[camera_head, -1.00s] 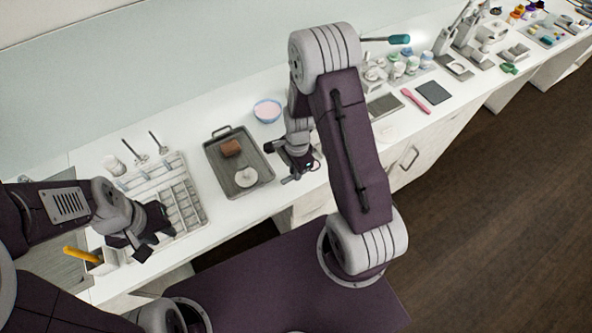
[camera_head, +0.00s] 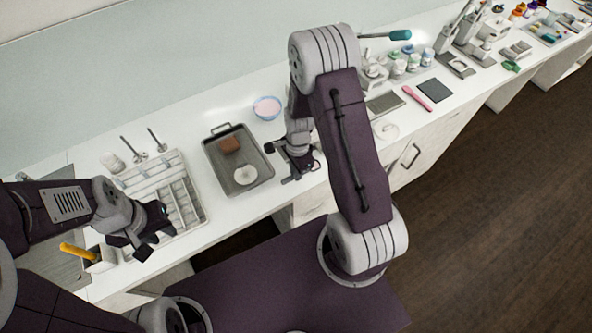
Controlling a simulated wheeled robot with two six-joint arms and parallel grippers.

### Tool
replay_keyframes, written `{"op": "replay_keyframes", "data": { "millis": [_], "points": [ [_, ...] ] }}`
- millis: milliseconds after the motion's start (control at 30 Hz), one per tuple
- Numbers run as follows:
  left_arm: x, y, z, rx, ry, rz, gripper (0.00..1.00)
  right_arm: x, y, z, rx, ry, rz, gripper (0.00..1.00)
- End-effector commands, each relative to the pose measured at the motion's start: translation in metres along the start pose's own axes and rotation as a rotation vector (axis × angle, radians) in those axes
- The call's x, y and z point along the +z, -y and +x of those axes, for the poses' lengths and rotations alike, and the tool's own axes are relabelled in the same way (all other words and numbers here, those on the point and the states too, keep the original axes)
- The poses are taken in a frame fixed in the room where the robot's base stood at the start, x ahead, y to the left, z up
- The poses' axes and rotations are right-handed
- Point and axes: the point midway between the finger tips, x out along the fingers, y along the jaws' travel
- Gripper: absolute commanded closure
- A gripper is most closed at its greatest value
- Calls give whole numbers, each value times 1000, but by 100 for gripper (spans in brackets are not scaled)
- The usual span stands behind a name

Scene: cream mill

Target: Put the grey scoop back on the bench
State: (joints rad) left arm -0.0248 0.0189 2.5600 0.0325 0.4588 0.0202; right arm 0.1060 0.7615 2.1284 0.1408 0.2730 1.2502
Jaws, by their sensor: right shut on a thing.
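My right gripper (camera_head: 293,172) is low over the bench's front edge, just right of the metal tray. It is shut on a small grey thing (camera_head: 289,180), which I take to be the grey scoop. Most of it is hidden by the gripper, so its shape is not clear. My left gripper (camera_head: 150,236) is at the front of the white compartment rack, with its dark fingers apart and nothing seen between them. The white bench (camera_head: 300,205) runs from lower left to upper right.
The metal tray (camera_head: 211,165) holds a brown block (camera_head: 229,145) and a white disc (camera_head: 245,174). Behind it is a blue-rimmed bowl (camera_head: 267,107). The white rack (camera_head: 185,205) stands left. A pink tool (camera_head: 416,97) and dark square (camera_head: 435,90) lie right. Bare bench shows behind the rack.

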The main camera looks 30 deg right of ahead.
Motion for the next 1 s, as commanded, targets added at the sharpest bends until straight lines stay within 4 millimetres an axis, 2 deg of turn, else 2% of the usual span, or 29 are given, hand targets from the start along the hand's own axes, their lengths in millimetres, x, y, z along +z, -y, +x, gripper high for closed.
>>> {"op": "replay_keyframes", "data": {
  "millis": [467,500,600,867,1000],
  "points": [
    [0,0,3,0,0,0,70,0,-1,8,0,0,0,100],
    [0,0,3,0,0,0,70,0,-1,8,0,0,0,82],
    [0,0,3,0,0,0,70,0,-1,8,0,0,0,59],
    [0,0,3,0,0,0,70,0,-1,7,0,0,0,59],
    [0,0,4,0,0,0,70,0,0,-2,-4,0,0,59]
  ]
}}
